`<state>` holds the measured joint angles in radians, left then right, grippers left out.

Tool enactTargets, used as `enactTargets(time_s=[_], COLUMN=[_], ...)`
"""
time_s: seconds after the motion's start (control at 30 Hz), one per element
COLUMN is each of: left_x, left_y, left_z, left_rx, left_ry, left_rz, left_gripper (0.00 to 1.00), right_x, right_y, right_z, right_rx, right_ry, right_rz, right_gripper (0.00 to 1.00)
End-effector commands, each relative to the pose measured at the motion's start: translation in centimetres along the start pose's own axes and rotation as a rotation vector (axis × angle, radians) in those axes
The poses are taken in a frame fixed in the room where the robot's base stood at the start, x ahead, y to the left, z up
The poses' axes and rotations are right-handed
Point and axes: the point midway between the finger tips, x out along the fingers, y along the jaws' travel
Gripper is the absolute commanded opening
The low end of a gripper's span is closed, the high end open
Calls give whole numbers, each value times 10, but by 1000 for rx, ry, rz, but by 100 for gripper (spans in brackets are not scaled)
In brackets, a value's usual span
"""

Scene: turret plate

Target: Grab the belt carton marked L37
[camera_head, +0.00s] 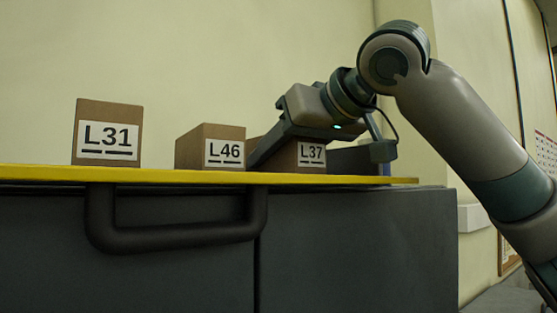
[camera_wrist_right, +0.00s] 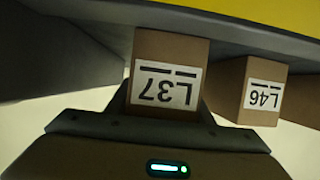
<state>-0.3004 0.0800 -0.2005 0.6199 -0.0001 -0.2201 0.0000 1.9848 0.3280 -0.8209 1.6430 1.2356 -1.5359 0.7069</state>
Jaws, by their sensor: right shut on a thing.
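The belt carton marked L37 (camera_head: 311,155) is a brown box with a white label, on the yellow-edged top at the right of the row. My right gripper (camera_head: 290,150) reaches down over it from the right, its fingers on either side, shut on it. The wrist view shows the L37 carton (camera_wrist_right: 168,72) upside down in the picture, between the fingers of my right gripper (camera_wrist_right: 165,105). Part of the carton is hidden behind the gripper in the head view. My left gripper is not in view.
A carton marked L46 (camera_head: 211,148) stands close to the left of the gripper. A taller carton marked L31 (camera_head: 108,133) stands farther left. The top has a yellow edge (camera_head: 160,174), with a dark handle (camera_head: 177,238) below it. A pale wall stands behind.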

Motion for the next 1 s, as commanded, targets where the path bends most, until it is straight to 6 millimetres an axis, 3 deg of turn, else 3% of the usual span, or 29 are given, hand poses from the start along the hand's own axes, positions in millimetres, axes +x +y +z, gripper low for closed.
enactTargets(time_s=[0.4, 0.7, 1.0], left_x=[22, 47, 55], left_y=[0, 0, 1], left_z=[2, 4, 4], left_rx=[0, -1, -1], left_ry=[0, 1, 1], left_rz=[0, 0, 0], left_gripper=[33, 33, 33], right_x=[-14, -64, -99], right_y=[-2, 49, 83], right_z=[-34, -53, -68], right_rx=[0, 4, 0], right_ry=[4, 4, 3], right_rz=[-1, 0, -1], right_gripper=[15, 15, 15])
